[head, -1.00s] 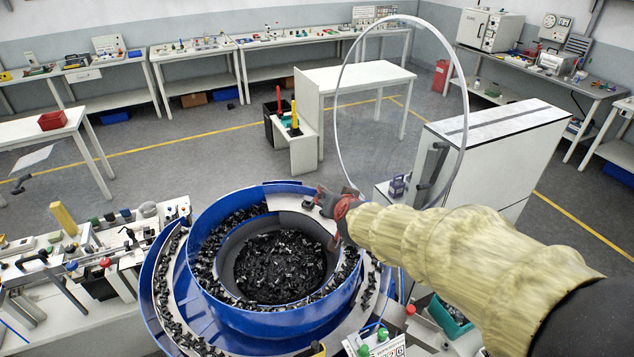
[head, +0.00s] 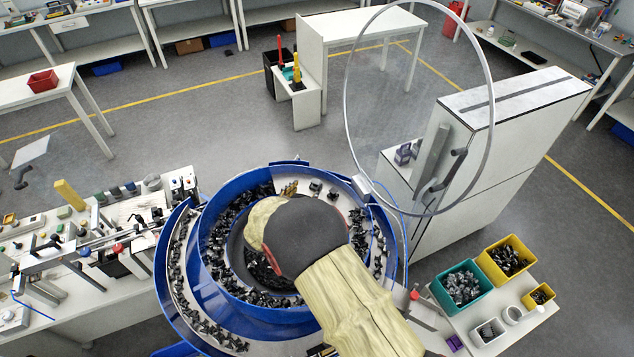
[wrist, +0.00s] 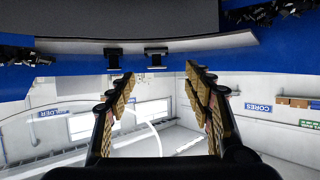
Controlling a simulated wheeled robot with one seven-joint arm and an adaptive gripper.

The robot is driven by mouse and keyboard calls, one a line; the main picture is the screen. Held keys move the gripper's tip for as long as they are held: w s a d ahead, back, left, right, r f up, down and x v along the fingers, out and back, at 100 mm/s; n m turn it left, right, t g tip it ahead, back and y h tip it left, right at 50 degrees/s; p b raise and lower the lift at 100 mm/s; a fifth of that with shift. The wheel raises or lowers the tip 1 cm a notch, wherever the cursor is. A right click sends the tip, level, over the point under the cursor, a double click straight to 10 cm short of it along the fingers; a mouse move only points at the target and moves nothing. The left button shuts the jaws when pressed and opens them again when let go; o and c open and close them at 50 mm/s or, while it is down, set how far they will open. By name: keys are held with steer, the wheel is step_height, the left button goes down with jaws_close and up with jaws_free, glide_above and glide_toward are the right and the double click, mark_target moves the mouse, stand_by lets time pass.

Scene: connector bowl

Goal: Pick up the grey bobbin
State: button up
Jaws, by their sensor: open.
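Two small dark grey spool-like pieces, one (head: 315,187) left of the other (head: 332,193), stand on the pale ledge of the blue bowl feeder (head: 225,286) in the head view. They look like bobbins; I cannot tell which is the grey bobbin. The wrist view also shows two such pieces, one (wrist: 113,57) beside the other (wrist: 155,57), just beyond the fingertips. My gripper (wrist: 160,73) is open and empty, its tan-padded fingers spread apart. In the head view, its tan fingertips (head: 290,188) show left of the pieces. My arm hides much of the bowl's middle.
Black parts fill the bowl's tracks. A large pale ring (head: 347,100) stands behind it, near a white cabinet (head: 510,110). A teal bin (head: 462,290) and yellow bin (head: 507,260) hold parts at right. A cluttered bench (head: 90,255) is at left.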

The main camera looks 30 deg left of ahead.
mark_target(314, 183)
steer(key=b+x, duration=0.1)
steer(key=x, duration=0.2)
steer(key=b+x, duration=0.1)
steer(key=x, duration=0.2)
steer(key=shift+w+d+f, duration=0.1)
steer(key=shift+w+d, duration=0.1)
steer(key=shift+d, duration=0.05)
steer(key=shift+s, duration=0.1)
steer(key=shift+c, duration=0.6)
steer(key=shift+c, duration=0.5)
steer(key=c, duration=0.9)
